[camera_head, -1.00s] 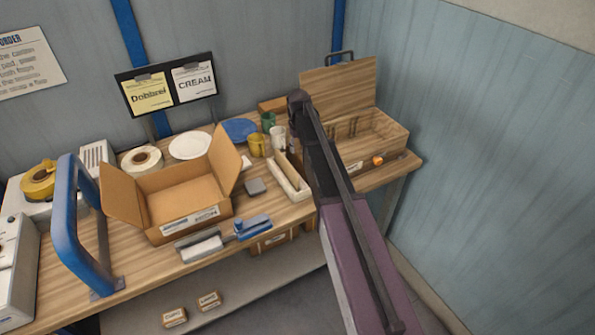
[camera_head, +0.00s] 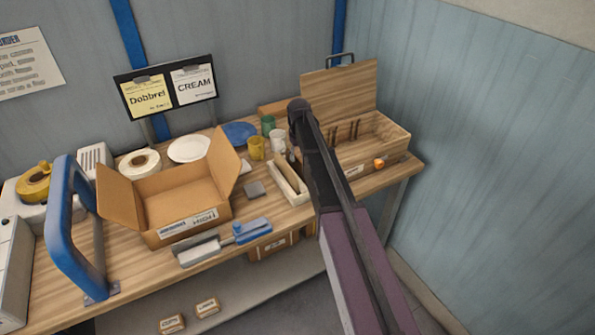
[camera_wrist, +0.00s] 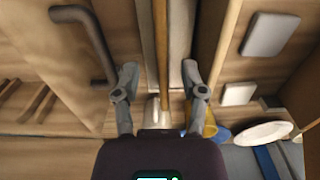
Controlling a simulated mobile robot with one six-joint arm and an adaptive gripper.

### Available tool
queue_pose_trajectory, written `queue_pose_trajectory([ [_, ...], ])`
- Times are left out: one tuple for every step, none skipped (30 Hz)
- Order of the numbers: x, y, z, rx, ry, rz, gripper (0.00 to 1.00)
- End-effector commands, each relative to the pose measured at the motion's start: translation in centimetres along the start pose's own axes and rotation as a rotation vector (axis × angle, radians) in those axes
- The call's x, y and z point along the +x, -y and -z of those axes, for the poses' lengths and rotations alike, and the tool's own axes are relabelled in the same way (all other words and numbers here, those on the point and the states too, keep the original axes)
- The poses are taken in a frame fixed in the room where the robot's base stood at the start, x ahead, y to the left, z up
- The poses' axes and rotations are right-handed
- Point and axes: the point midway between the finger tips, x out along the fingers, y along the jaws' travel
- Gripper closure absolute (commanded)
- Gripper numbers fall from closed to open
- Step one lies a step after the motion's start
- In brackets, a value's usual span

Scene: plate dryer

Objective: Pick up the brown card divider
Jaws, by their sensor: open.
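The brown card divider (camera_head: 286,172) stands on edge in a narrow cream tray (camera_head: 302,198) on the bench, left of my arm. In the wrist view the divider (camera_wrist: 161,50) is a thin brown strip running down the middle, with the pale tray floor (camera_wrist: 180,35) beside it. My gripper (camera_wrist: 160,85) is open, with one finger on each side of the strip and a visible gap to each. Whether the fingertips are level with its top edge cannot be told. In the head view the gripper is mostly hidden by my arm.
A wooden crate (camera_head: 397,140) with upright pegs stands to the right. Cups, including a yellow one (camera_head: 256,148) and a white one (camera_head: 277,140), stand just behind the tray. A grey square block (camera_head: 255,189) and an open cardboard box (camera_head: 185,195) are to the left.

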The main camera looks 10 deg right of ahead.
Motion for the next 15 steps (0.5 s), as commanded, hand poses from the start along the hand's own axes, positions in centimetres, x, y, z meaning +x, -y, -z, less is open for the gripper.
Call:
queue_pose_trajectory([
  [0.7, 0.1, 0.0, 0.0, 0.0, 0.0, 0.46],
  [0.9, 0.1, 0.0, 0.0, 0.0, 0.0, 0.46],
  [1.2, 0.1, 0.0, 0.0, 0.0, 0.0, 0.46],
  [1.5, 0.1, 0.0, 0.0, 0.0, 0.0, 0.46],
  [1.7, 0.1, 0.0, 0.0, 0.0, 0.0, 0.46],
  [2.0, 0.2, 0.0, 0.0, 0.0, 0.0, 0.46],
  [2.3, 0.2, 0.0, 0.0, 0.0, 0.0, 0.46],
  [2.5, 0.2, 0.0, 0.0, 0.0, 0.0, 0.46],
  [2.8, 0.3, -0.1, 0.0, 0.0, 0.0, 0.46],
  [3.1, 0.3, 0.0, 0.0, 0.0, 0.0, 0.46],
  [3.3, 0.2, 0.0, 0.0, 0.0, 0.0, 0.46],
  [3.6, 0.2, 0.0, 0.0, 0.0, 0.0, 0.46],
  [3.8, 0.2, 0.0, 0.0, 0.0, 0.0, 0.46],
  [3.9, 0.2, 0.0, 0.0, 0.0, 0.0, 0.46],
  [4.2, 0.2, 0.0, 0.0, 0.0, 0.0, 0.46],
])
